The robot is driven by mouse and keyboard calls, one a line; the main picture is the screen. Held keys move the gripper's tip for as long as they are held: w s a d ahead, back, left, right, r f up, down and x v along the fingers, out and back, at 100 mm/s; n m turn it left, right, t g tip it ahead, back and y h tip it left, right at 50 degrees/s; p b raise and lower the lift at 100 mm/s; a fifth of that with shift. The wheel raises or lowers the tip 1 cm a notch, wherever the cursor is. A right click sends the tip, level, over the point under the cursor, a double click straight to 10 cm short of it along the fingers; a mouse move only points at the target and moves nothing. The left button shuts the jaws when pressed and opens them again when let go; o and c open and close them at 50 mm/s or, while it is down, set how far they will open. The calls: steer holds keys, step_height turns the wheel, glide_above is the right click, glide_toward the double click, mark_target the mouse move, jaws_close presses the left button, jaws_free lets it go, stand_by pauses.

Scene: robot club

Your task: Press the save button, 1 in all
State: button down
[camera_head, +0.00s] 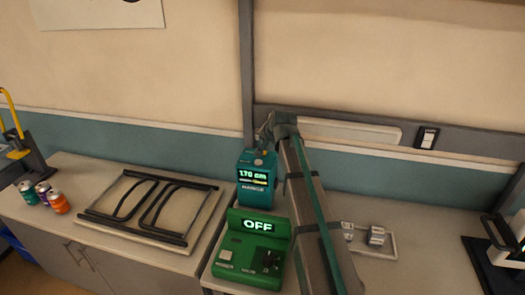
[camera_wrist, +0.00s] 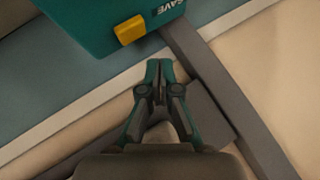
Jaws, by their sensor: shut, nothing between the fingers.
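A teal device (camera_head: 256,190) with a lit display reading about "170 cm" stands at the back of the counter in the head view. In the wrist view, its teal body (camera_wrist: 88,22) fills the upper left. A yellow button (camera_wrist: 130,30) shows on it beside the label SAVE (camera_wrist: 166,7). My gripper (camera_wrist: 158,68) is shut and empty, with its fingertips apart from the button, below and right of it in the picture. In the head view, my gripper (camera_head: 264,130) is above the device, partly hidden by my arm.
A green box (camera_head: 228,243) with a display reading OFF stands in front of the teal device. The wall (camera_head: 190,70) is close behind. A small tray (camera_head: 372,238) lies right of my arm.

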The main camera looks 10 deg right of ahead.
steer(key=shift+r+p, duration=0.6)
steer(key=shift+r, duration=0.8)
steer(key=shift+s+f, duration=0.1)
steer(key=shift+s, duration=0.05)
